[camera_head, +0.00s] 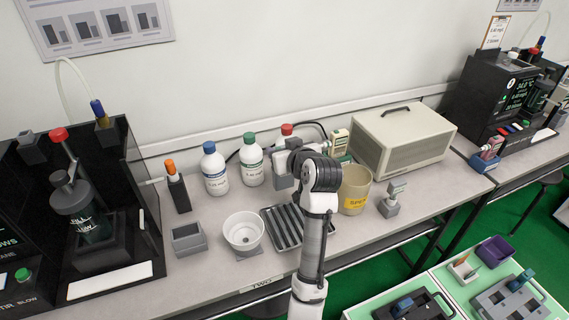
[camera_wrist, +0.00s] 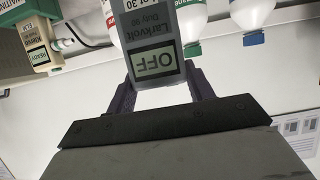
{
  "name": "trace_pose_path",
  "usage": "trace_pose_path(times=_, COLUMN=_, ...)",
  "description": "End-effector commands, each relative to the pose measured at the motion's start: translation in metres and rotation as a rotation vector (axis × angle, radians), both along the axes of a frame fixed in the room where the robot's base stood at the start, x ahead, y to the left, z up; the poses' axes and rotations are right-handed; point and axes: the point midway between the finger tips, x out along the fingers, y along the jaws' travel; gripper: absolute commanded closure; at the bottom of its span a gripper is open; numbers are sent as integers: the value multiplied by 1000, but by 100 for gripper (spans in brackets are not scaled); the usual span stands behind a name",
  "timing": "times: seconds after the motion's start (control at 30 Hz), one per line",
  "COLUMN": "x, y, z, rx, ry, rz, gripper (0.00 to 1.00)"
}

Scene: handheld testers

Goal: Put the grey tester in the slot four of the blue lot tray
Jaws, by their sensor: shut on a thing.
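My gripper (camera_wrist: 161,84) is shut on the grey tester (camera_wrist: 152,30) in the wrist view. The tester has a small screen reading OFF and a Larkvolt label, and it appears upside down in that view. In the head view my arm's wrist hides most of the gripper and tester, over the back of the bench near the bottles. A blue lot tray cannot be made out for certain. A grey slotted tray (camera_head: 482,302) and a dark tray (camera_head: 440,309) stand on the low green-topped surface at the lower right, and their slot numbers cannot be read.
A cream tester (camera_wrist: 36,45) reading READY stands beside the held one. Bottles (camera_head: 214,170), a white bowl (camera_head: 243,228), a ribbed dark tray (camera_head: 275,237), a yellow-labelled tub (camera_head: 354,188) and a beige box (camera_head: 402,145) crowd the bench (camera_head: 205,281). A purple bin (camera_head: 495,251) is at the lower right.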

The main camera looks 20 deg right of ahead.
Motion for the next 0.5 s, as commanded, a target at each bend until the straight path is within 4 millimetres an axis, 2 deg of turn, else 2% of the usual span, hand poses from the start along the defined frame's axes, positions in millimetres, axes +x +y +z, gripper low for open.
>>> trace_pose_path(times=0.27, x=0, y=-1, z=-22, rx=1, ry=-1, rz=-1, gripper=89)
trace_pose_path(times=0.4, x=0, y=-1, z=-43, rx=3, ry=3, rz=-1, gripper=89)
trace_pose_path(times=0.5, x=0, y=0, z=-52, rx=0, ry=0, rz=-1, gripper=89)
